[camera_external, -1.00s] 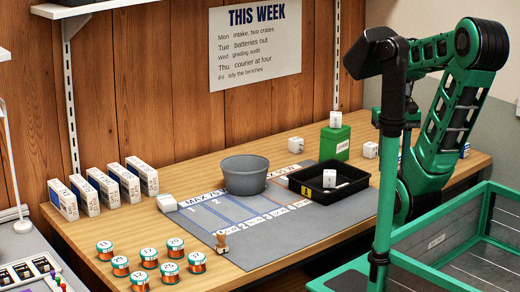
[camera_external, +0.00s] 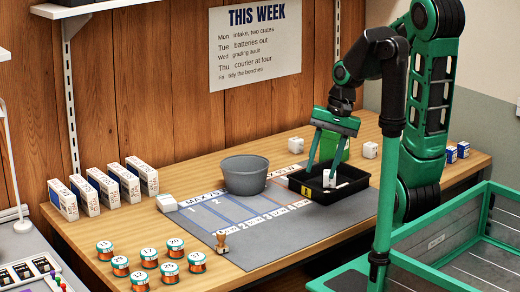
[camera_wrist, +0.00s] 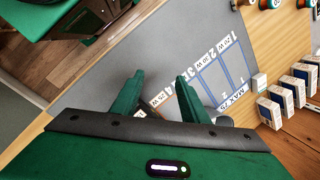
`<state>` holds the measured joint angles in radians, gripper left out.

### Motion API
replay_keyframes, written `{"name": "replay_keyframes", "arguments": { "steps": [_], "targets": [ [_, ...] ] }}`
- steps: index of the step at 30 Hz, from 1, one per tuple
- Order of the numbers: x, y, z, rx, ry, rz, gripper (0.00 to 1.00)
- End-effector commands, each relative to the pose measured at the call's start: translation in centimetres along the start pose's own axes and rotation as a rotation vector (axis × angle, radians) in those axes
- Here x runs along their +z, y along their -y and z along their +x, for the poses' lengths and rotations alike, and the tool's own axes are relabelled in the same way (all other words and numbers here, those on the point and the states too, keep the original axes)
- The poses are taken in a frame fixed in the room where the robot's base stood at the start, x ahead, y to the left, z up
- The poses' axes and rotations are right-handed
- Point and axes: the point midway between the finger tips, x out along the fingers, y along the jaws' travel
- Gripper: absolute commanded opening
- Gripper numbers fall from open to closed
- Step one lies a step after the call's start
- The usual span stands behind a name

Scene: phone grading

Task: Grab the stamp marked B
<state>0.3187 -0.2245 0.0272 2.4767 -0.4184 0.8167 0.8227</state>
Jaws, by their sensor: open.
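A small stamp with a wooden handle (camera_external: 222,242) stands on the near edge of the grey mat (camera_external: 285,232) in the external view. Its marking is too small to read. My gripper (camera_external: 322,172) is open, fingers pointing down, over the black tray (camera_external: 348,192), well to the right of and behind the stamp. A white cube (camera_external: 329,180) lies in the tray near the fingertips; I cannot tell whether they touch it. In the wrist view my gripper (camera_wrist: 158,88) has its fingers apart with mat between them.
A grey bowl (camera_external: 244,176) stands on the mat. Several copper coils (camera_external: 148,257) and white boxes (camera_external: 103,188) stand to the left. A green crate (camera_external: 460,245) is at the right. The mat's middle is clear.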

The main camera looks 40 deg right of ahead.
Motion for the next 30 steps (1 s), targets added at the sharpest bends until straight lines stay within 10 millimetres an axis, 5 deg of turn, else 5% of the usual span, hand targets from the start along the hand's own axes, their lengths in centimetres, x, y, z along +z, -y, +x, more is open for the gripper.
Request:
{"name": "replay_keyframes", "arguments": {
  "steps": [6,12,26,30],
  "targets": [
    [5.6,9.0,4.2,-0.188,0.274,0.247,0.41],
    [10.3,14.2,4.0,-0.274,0.528,0.453,0.41],
    [15.6,20.1,0.0,-0.296,0.954,0.768,0.41],
    [15.5,19.6,1.8,-0.294,0.956,0.773,0.41]
  ]
}}
